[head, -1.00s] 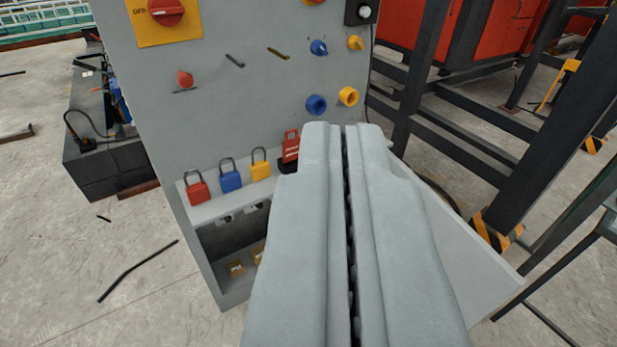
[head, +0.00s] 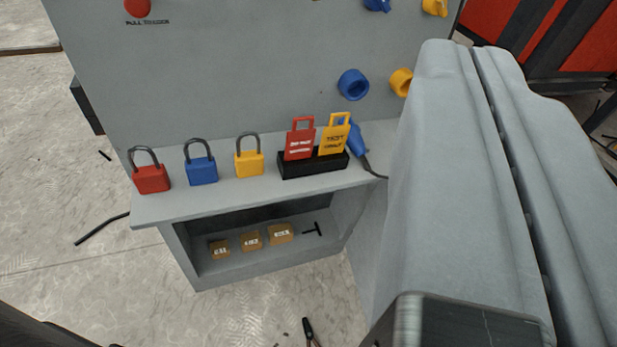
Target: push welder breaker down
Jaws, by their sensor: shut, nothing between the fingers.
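My gripper (head: 474,50) fills the right side of the head view, its two long grey fingers pressed together and empty. It is in front of the right part of the grey panel (head: 240,70) and hides what lies behind it. I cannot make out a welder breaker in this view. On the panel a red knob (head: 137,8) shows at the top left, with a black label under it. A blue round socket (head: 354,84) and a yellow round socket (head: 401,81) sit just left of the fingers.
The panel's shelf (head: 222,199) holds red (head: 152,178), blue (head: 201,169) and yellow (head: 248,163) padlocks, and a black holder (head: 312,164) with red (head: 300,142) and yellow (head: 333,138) tags. A blue plug (head: 356,141) stands beside it. Small boxes (head: 252,241) lie below. Floor is open at left.

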